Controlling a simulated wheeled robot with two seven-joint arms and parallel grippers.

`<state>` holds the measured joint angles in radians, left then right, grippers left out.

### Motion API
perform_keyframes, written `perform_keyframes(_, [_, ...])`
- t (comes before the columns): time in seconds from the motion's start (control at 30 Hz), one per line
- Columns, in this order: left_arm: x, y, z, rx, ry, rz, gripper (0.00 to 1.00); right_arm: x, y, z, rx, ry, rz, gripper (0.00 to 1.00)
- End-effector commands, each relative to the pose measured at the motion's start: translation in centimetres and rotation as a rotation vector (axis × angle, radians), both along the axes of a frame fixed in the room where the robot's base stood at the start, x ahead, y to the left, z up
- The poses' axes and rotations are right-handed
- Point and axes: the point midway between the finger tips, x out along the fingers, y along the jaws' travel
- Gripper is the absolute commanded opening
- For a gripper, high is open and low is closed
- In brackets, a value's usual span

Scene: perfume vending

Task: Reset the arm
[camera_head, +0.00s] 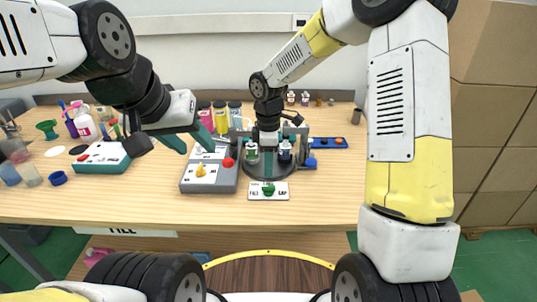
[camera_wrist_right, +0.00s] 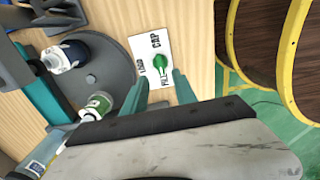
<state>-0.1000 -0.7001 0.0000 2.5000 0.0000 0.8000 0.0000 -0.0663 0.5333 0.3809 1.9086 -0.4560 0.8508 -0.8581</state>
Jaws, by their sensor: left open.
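My left gripper (camera_head: 194,146) is open and empty, with teal fingers hanging above the table by the grey control box (camera_head: 210,179). My right arm reaches down over the dark round turntable (camera_head: 258,174). My right gripper (camera_wrist_right: 160,76) shows its two teal fingers apart in the right wrist view. Between and just beyond them is a white card (camera_wrist_right: 165,45) with a green knob (camera_wrist_right: 159,63) and the word CAP. The card also lies in front of the turntable in the head view (camera_head: 256,195). I cannot tell whether the fingers touch the knob.
Small bottles (camera_head: 285,151) stand on the turntable. Coloured bottles (camera_head: 221,117) stand behind the grey box. A teal control box (camera_head: 101,158), a pink bottle (camera_head: 86,127) and cups are at the left. A blue tray (camera_head: 328,143) is at the right. The front table strip is mostly clear.

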Motion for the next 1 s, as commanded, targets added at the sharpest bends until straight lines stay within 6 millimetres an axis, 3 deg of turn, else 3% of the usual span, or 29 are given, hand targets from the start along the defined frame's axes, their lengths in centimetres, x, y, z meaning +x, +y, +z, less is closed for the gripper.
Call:
perform_keyframes(0.17, [0.0,0.0,0.0,0.0,0.0,0.0,0.44,-0.3,-0.9,1.6,-0.002,-0.025,-0.055,0.34])
perform_keyframes(0.37, [0.0,0.0,0.0,0.0,0.0,0.0,0.44,-2.8,-4.8,7.9,0.019,-0.117,-0.33,0.34])
perform_keyframes(0.5, [0.0,0.0,0.0,0.0,0.0,0.0,0.44,-5.9,-7.8,12.3,0.07,-0.185,-0.576,0.34])
perform_keyframes(0.7, [0.0,0.0,0.0,0.0,0.0,0.0,0.44,-11.1,-11.2,16.9,0.2,-0.262,-0.925,0.34])
perform_keyframes(1.0, [0.0,0.0,0.0,0.0,0.0,0.0,0.44,-18.4,-13.9,20.1,0.47,-0.294,-1.36,0.34])
